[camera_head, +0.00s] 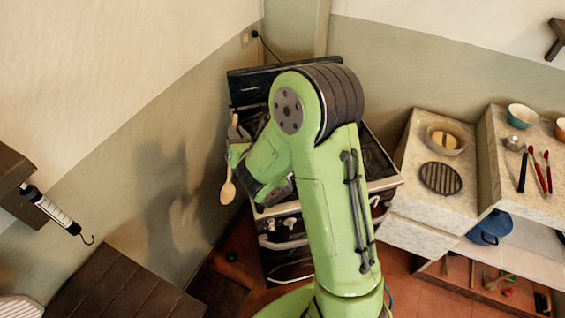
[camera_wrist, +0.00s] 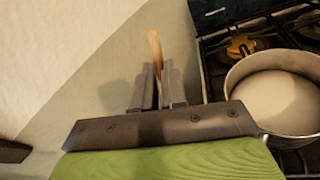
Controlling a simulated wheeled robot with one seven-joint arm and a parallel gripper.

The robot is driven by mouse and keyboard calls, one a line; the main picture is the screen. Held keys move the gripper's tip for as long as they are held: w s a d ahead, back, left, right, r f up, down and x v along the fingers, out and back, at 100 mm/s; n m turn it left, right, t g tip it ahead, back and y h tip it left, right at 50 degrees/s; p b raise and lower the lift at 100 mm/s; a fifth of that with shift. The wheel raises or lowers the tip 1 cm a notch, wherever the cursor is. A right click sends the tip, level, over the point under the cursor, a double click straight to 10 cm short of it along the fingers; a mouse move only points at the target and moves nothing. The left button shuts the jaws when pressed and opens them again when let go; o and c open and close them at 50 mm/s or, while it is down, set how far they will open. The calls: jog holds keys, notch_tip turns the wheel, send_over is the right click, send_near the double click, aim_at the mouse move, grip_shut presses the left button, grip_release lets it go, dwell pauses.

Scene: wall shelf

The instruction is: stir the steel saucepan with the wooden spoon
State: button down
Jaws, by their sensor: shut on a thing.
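My gripper (camera_wrist: 158,88) is shut on the wooden spoon (camera_head: 228,188). In the head view the spoon hangs down at the left of the stove, its bowl end low and its handle up past the fingers. In the wrist view the spoon's end (camera_wrist: 155,45) sticks out beyond the fingers. The steel saucepan (camera_wrist: 235,82) stands on the stove to the right of my gripper in the wrist view, with pale contents inside. The spoon is apart from the saucepan. In the head view my arm hides the saucepan.
The stove (camera_head: 290,222) stands in the corner against the wall. A counter (camera_head: 407,180) to its right holds a beige bowl (camera_head: 446,139) and a dark round trivet (camera_head: 440,178). A blue pot (camera_head: 490,228) sits lower right. A dark wooden surface (camera_head: 125,280) lies front left.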

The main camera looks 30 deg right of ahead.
aim_at(235, 120)
dwell(0.4)
notch_tip(235, 120, up, 5)
jog(key=p, duration=0.5)
jog(key=shift+r+p, duration=0.2)
jog(key=shift+p, duration=0.15)
jog(key=shift+f, duration=0.15)
jog(key=shift+f+b, duration=0.15)
jog(key=shift+b, duration=0.25)
